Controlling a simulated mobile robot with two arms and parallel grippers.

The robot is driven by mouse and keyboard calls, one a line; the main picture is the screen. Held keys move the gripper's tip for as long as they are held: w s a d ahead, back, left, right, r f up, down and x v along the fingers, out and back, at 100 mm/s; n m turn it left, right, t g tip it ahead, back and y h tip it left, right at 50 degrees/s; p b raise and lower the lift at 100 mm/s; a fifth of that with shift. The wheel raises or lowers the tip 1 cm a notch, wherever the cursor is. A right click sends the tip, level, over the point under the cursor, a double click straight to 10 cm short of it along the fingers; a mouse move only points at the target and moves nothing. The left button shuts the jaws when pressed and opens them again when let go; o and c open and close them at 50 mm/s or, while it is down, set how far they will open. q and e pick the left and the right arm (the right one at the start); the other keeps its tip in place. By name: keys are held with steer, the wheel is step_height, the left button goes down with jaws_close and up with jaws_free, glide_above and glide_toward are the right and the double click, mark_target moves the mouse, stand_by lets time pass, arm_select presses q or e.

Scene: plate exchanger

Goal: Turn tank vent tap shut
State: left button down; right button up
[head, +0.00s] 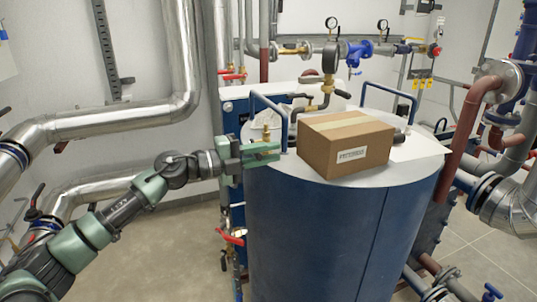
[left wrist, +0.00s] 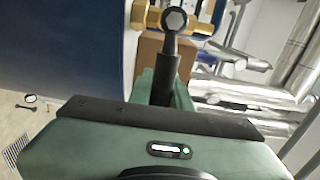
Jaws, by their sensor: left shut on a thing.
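The tank vent tap is a brass valve (head: 266,133) on the left part of the tank's top, and in the left wrist view its brass body (left wrist: 150,18) shows at the top. Its black lever (left wrist: 168,62) runs from a hex nut down between my green fingers. My left gripper (head: 272,152) reaches in from the left at the tank's upper rim and is shut on this lever; in the left wrist view the fingers (left wrist: 165,85) close around its lower part. The lever's end is hidden by the gripper. My right gripper is not in view.
The blue tank (head: 310,235) has a pale top. A cardboard box (head: 345,148) stands on it, right of my gripper. A blue rail (head: 268,104) rises close behind the tap. Silver pipes (head: 100,122) run at the left. Open floor (head: 150,255) lies left of the tank.

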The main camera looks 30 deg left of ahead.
mark_target(254, 157)
arm_select(q)
steer(key=shift+f+m, duration=0.25)
steer(key=shift+m, duration=0.05)
steer(key=c, duration=1.3)
jaws_free()
steer(key=shift+b+v, duration=2.25)
steer(key=shift+v, duration=1.65)
